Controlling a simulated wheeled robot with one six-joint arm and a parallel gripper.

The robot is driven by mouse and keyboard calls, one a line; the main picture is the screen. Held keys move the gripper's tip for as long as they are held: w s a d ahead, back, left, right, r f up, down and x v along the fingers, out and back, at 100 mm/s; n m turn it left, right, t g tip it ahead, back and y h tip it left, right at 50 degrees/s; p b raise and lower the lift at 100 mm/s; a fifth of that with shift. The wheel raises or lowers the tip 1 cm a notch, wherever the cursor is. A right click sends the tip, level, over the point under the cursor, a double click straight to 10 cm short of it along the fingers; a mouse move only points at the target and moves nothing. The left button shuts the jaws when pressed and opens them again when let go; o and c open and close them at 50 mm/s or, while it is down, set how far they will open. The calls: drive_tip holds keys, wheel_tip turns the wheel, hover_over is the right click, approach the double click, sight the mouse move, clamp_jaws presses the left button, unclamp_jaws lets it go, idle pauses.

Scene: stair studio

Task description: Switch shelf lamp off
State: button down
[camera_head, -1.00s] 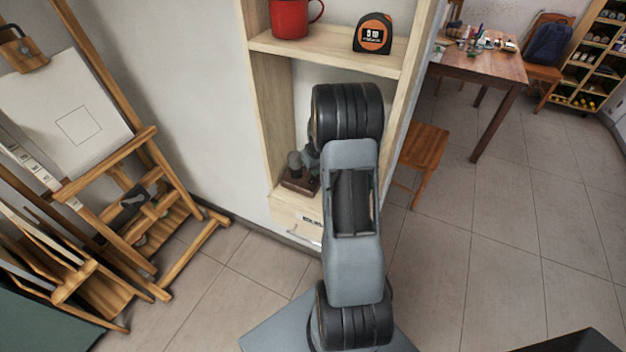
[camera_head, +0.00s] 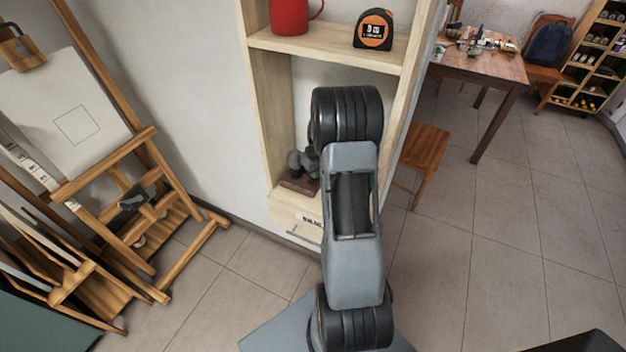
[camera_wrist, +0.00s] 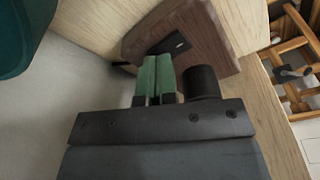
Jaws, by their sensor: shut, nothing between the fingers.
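In the wrist view the shelf lamp's brown wooden base (camera_wrist: 205,35) lies just beyond my gripper (camera_wrist: 157,62). Its green fingertips are shut together with nothing between them. They overlap the base's near edge in the picture; whether they touch it I cannot tell. A dark plate with a small pale mark (camera_wrist: 180,42), seemingly the switch, sits on the base just beyond the tips. A dark teal rounded shape (camera_wrist: 22,30), perhaps the lampshade, fills the upper left corner. In the head view the brown base (camera_head: 300,186) shows low in the shelf; my arm hides much of the lamp.
The pale wooden shelf unit (camera_head: 272,120) surrounds the lamp's bay, with a side panel close by. A red mug (camera_head: 289,16) and a tape measure (camera_head: 373,30) stand on the board above. An easel (camera_head: 150,200) stands left. Tiled floor is open at right.

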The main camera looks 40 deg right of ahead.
drive_tip(key=shift+f, duration=0.25)
drive_tip(key=shift+r, duration=0.15)
drive_tip(key=shift+r+p, duration=1.95)
drive_tip(key=shift+r, duration=1.45)
